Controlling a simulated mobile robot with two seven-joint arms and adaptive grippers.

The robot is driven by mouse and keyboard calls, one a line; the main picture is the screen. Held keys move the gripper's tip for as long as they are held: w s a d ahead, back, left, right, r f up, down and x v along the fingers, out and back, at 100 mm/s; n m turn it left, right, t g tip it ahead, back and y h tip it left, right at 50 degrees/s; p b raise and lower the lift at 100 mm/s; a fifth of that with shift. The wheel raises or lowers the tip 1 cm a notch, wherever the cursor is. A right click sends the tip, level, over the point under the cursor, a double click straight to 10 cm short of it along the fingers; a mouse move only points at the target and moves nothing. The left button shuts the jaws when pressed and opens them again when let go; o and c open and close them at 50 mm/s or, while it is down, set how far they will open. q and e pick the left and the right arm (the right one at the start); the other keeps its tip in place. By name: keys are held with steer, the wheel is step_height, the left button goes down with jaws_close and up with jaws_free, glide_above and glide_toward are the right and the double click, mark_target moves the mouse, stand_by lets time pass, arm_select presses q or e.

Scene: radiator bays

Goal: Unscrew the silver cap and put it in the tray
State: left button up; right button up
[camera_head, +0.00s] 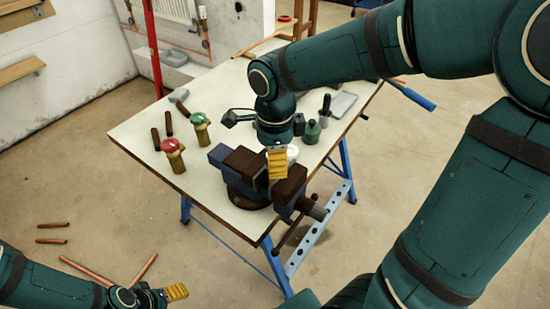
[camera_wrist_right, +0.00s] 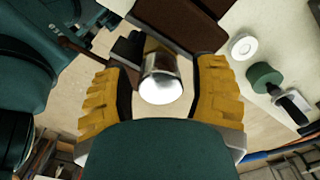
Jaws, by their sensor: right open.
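The silver cap (camera_wrist_right: 161,84) is a shiny cylinder in the right wrist view, on the end of a brass piece held at the brown jaws of the vise (camera_head: 243,163). My right gripper (camera_wrist_right: 161,98) is open, with one yellow finger on each side of the cap and a gap on both sides. In the head view my right gripper (camera_head: 278,163) is above the vise and hides the cap. A flat grey piece that looks like the tray (camera_head: 343,104) lies at the bench's far right. My left gripper (camera_head: 176,292) is at the lower left, away from the bench; its opening is unclear.
On the workbench (camera_head: 140,127) stand a red-handled valve (camera_head: 173,155), a green-handled valve (camera_head: 200,128), a green bottle (camera_head: 312,132) and a white ring (camera_wrist_right: 243,47). Copper pipes (camera_head: 85,269) lie on the floor. The bench's left corner is clear.

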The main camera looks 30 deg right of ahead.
jaws_close()
steer(key=n+p, duration=0.1)
steer(key=n, duration=0.4)
steer(key=shift+r+n, duration=0.1)
steer(key=shift+n, duration=0.3)
steer(key=n+p, duration=0.1)
steer(key=n, duration=0.5)
steer(key=shift+p, duration=0.4)
steer(key=n+p, duration=0.1)
steer(key=n, duration=0.3)
steer(key=n+p, duration=0.1)
steer(key=n, duration=0.2)
steer(key=shift+n, duration=0.3)
steer(key=n+p, duration=0.2)
steer(key=n, duration=0.4)
steer(key=shift+n, duration=0.6)
